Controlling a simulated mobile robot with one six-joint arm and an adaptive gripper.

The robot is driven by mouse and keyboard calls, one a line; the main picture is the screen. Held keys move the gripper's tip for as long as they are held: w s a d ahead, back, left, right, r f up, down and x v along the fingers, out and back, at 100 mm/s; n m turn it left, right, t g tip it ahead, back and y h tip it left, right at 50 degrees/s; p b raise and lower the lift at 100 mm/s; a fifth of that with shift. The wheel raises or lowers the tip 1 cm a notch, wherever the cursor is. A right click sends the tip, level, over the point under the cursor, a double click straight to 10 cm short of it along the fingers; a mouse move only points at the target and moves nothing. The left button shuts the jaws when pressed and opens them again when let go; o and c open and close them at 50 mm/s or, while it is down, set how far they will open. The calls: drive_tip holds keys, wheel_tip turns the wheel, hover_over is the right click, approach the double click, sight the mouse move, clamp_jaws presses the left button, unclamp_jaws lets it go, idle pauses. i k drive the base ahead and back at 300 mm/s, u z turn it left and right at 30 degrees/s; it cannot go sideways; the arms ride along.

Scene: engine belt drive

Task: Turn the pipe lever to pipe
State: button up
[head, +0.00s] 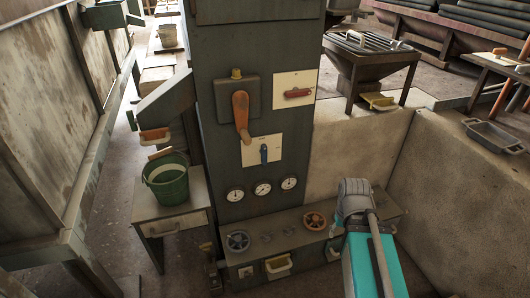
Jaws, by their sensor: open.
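Several levers are on the dark upright panel (208,60). A large orange lever (241,115) hangs down from a grey box with a yellow knob on top. A red handle (298,93) lies about level on a white plate to its right. A small blue lever (263,153) points up and down on a white plate below. I cannot tell which of them is the pipe lever, and I read no label. My teal arm with its grey joint stands at the lower right, apart from the levers. My gripper does not show.
Three gauges (262,189) sit below the levers. A low bench (295,219) bears a grey handwheel (237,241) and an orange one (314,221). A green bucket (168,182) stands on a small table at left. A pale wall (357,143) is at right.

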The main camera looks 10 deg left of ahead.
sight(263, 151)
drive_tip(key=u, duration=0.05)
drive_tip(key=k, duration=0.95)
drive_tip(key=u, duration=1.25)
drive_tip(key=i, duration=1)
drive_tip(key=z, duration=0.05)
